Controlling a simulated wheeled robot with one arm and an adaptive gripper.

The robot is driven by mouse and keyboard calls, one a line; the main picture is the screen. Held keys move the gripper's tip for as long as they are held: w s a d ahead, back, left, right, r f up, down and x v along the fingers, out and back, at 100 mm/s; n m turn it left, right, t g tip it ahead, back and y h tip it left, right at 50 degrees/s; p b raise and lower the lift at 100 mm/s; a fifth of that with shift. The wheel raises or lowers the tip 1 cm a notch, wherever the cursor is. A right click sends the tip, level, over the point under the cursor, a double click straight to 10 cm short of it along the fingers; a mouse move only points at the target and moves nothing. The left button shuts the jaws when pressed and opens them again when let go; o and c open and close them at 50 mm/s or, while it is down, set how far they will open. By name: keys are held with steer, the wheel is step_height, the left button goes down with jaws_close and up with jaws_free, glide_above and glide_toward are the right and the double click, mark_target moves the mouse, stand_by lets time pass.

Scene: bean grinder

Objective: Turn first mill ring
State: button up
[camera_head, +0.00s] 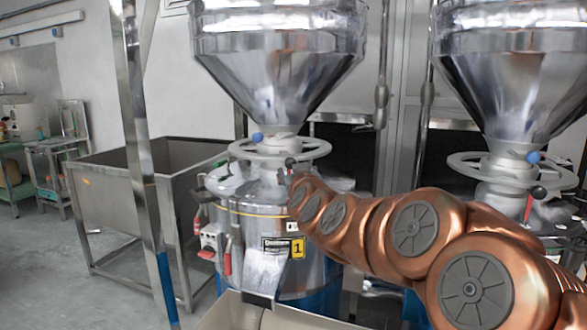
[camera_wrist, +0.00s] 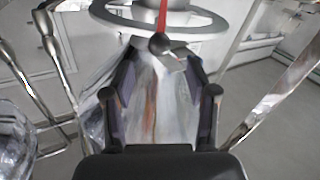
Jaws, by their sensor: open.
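The first mill (camera_head: 262,222) is a steel drum with a yellow "1" label, under a large funnel hopper. Its pale metal ring (camera_head: 245,153) lies level around the neck below the hopper. A handle with a dark ball knob (camera_head: 290,161) shows at the ring's right front. In the wrist view the ring (camera_wrist: 115,20) crosses the top, with the black ball knob (camera_wrist: 159,44) on a red rod. My gripper (camera_wrist: 162,58) is open, its two fingers spread on either side of and just below the knob. The head view hides the fingers behind my arm.
A second mill's hopper (camera_head: 512,75) and ring (camera_head: 470,163) stand at the right. A steel post (camera_head: 140,130) rises left of the first mill. A steel bin (camera_head: 115,195) stands behind it at the left. Open floor (camera_head: 45,270) lies at the far left.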

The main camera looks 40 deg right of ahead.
steer(key=shift+v, duration=1.85)
